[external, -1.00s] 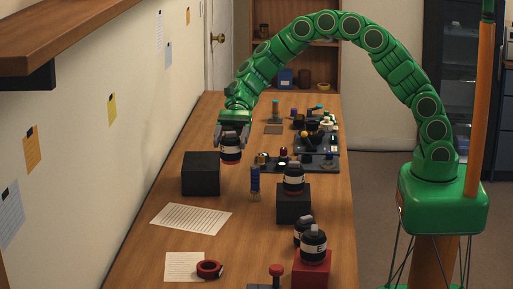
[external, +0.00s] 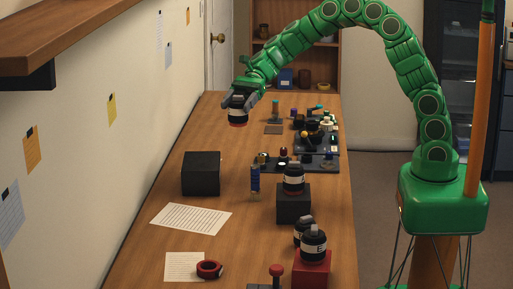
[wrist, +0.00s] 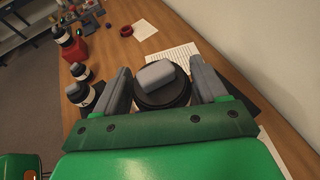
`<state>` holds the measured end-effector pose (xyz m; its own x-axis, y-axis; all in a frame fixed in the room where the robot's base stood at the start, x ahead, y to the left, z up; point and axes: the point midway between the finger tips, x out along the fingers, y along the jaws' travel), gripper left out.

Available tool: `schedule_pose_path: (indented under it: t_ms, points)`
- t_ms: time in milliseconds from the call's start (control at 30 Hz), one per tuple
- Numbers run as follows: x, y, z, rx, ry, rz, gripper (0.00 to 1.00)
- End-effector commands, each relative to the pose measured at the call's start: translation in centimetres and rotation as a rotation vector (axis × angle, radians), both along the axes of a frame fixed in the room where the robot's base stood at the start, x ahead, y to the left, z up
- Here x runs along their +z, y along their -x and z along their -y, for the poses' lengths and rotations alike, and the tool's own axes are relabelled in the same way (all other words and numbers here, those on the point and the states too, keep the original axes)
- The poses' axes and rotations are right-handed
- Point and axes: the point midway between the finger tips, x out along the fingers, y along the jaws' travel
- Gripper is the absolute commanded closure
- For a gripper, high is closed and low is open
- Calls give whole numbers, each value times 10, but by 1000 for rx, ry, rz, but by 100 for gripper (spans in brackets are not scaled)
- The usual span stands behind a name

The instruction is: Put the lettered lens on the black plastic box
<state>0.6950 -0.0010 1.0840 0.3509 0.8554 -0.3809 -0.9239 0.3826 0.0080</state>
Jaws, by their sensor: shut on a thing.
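My gripper (external: 238,101) is shut on a black lens with a white band and a red lower rim (external: 238,112), holding it upright in the air above the far part of the bench. In the wrist view this lens (wrist: 163,95) sits between the two fingers. No letter is readable on it. A black box (external: 201,174) with a bare top stands near the wall, nearer the camera than my gripper. A second black box (external: 294,206) carries another banded lens (external: 293,179). A lens showing an "E" (external: 313,245) stands on a red box (external: 311,272).
Another lens (external: 303,231) stands behind the red box. A blue cylinder (external: 255,182) stands between the black boxes. Paper sheets (external: 191,218) and a red tape roll (external: 209,269) lie in front. Dark trays of small parts (external: 318,143) fill the back right.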

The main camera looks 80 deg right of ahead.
Motion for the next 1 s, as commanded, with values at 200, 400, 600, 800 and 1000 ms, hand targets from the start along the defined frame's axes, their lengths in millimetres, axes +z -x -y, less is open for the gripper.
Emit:
schedule_pose_path:
  t_ms: [200,400,600,800,1000]
  points:
    - [-12,-26,-1,1,0,0,83]
    - [-23,-48,-1,1,0,-2,83]
    - [-31,-70,-1,0,1,0,83]
    - [-50,-85,-2,3,-1,-2,83]
    - [-68,-101,-1,1,0,0,83]
